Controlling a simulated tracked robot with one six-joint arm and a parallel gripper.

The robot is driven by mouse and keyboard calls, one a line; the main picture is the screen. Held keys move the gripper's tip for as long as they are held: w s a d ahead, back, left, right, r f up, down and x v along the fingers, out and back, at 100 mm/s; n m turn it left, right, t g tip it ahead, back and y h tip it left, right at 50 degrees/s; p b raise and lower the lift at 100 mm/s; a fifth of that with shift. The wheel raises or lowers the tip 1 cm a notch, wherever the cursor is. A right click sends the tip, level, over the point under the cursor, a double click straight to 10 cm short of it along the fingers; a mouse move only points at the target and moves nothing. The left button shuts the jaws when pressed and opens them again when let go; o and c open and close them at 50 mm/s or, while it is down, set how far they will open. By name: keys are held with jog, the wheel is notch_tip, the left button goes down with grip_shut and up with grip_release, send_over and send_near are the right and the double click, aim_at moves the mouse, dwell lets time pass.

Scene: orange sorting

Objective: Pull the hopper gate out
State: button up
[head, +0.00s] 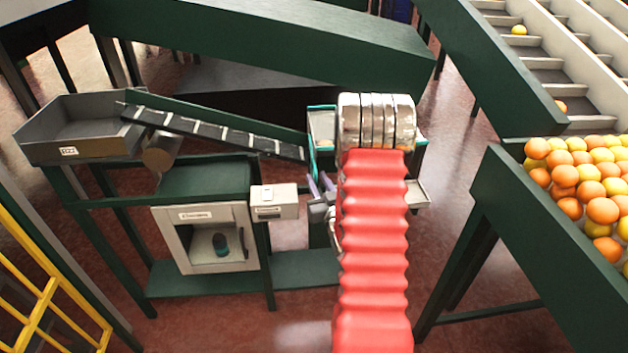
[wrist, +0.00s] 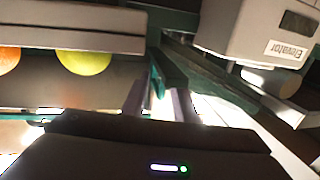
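My gripper (head: 320,186) is beside the control box, left of my red-sleeved arm in the head view. In the wrist view its two pale purple fingers (wrist: 160,105) stand apart with a gap between them. A teal edge shows just beyond the fingertips; I cannot tell whether they touch it. A teal-edged bin (head: 321,122) is partly hidden behind my arm in the head view. In the wrist view a grey bar (wrist: 70,38) runs across the upper left, with an orange fruit (wrist: 8,60) and a yellow-green fruit (wrist: 84,62) below it. I cannot tell which part is the hopper gate.
The Elevator box (wrist: 262,32) is close at the upper right in the wrist view; it is the small box (head: 274,202) in the head view. A cleated conveyor (head: 215,132) slopes down from a grey tray (head: 40,153). A fruit-filled bin (head: 500,190) stands right.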

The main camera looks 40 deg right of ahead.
jog(key=shift+w+a, duration=0.1)
jog(key=shift+c, duration=0.6)
jog(key=shift+a, duration=0.1)
grip_shut()
jog(key=shift+w+a, duration=0.1)
jog(key=shift+a, duration=0.05)
